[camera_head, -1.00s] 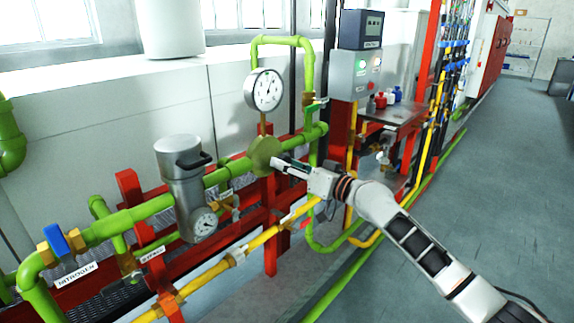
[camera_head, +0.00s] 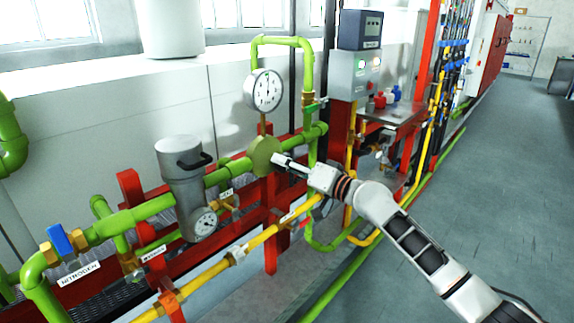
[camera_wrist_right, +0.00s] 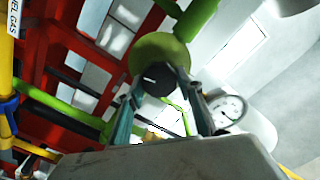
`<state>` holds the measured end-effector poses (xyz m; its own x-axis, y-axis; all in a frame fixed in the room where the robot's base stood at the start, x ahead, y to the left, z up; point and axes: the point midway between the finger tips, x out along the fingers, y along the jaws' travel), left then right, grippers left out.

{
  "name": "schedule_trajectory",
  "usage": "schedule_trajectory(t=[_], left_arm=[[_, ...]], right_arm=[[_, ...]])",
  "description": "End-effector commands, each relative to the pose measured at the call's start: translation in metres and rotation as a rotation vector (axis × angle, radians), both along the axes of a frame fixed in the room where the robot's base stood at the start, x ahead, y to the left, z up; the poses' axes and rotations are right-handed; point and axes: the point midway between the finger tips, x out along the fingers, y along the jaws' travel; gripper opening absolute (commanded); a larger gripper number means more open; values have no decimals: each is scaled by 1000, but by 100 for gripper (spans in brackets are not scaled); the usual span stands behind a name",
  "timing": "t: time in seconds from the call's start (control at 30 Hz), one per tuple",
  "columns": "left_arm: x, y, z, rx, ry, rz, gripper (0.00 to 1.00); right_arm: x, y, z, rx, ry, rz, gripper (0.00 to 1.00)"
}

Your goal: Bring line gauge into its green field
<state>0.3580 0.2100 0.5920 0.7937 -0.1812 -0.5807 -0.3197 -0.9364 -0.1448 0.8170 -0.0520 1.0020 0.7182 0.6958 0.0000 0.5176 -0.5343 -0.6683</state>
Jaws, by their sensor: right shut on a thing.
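The line gauge (camera_head: 264,90) is a round white dial on the green pipe, above a green disc-shaped regulator body (camera_head: 265,157). A small green mark shows near the top of its dial; the needle is too small to read surely. My right gripper (camera_head: 279,160) reaches the front of the regulator from the right. In the right wrist view, its two fingers (camera_wrist_right: 161,98) are shut on a dark round knob (camera_wrist_right: 158,79) at the regulator's front. The fingers hide the knob in the head view. My left gripper is not in view.
A grey canister (camera_head: 182,185) with a small lower dial (camera_head: 205,224) stands left of the regulator. A blue-handled valve (camera_head: 62,240) is at far left. A yellow pipe (camera_head: 262,236) runs below. Open floor (camera_head: 500,190) lies to the right.

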Motion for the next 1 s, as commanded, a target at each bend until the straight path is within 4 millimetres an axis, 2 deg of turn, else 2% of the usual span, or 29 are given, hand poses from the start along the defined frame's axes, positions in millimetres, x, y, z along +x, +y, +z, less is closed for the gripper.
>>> schedule_trajectory(t=[0.13, 0.17, 0.2, 0.23, 0.67, 0.77, 1.0], left_arm=[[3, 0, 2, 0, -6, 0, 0], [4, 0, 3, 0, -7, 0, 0], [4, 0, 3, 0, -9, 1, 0], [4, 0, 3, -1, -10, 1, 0], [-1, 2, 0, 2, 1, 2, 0], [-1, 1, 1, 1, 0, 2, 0], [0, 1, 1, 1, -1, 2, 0]], right_arm=[[0, 0, -1, -2, 2, 1, 15], [0, 0, -1, -2, 2, 1, 39], [0, 0, -1, -2, 1, 1, 49], [0, 0, -1, -2, 1, 1, 53], [-4, -4, -1, -1, -1, 0, 53], [-11, -12, -1, -3, -2, -1, 53], [-45, -44, -2, -5, 0, -1, 53]])
